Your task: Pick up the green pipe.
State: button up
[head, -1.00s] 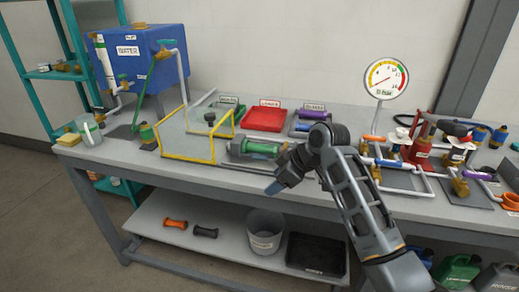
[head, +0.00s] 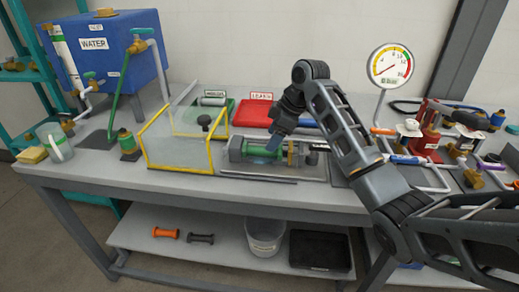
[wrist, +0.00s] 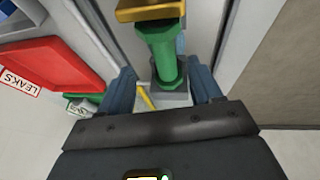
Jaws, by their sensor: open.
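The green pipe (head: 262,151) lies in a grey holder on the bench, right of the yellow-framed clear guard. My gripper (head: 275,142) is over it, pointing down, and hides part of it. In the wrist view the green pipe (wrist: 157,45) runs between the two blue fingers of my gripper (wrist: 160,86), with a brass-coloured piece beyond its upper end. The fingers stand apart, one on each side of it. I cannot tell how far down around the pipe the fingertips reach.
The yellow-framed guard (head: 180,151) stands close on the left. The red tray (head: 254,112) labelled LEAKS is behind the holder. A pressure gauge (head: 390,65) and piping stand to the right. The blue water tank (head: 108,55) is at the back left.

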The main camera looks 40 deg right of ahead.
aim_at(263, 151)
jog(key=x, duration=0.4)
jog(key=shift+a+p, duration=0.4)
jog(key=shift+w+f, duration=0.3)
jog(key=shift+f, duration=0.35)
jog(key=shift+c, duration=0.3)
grip_shut()
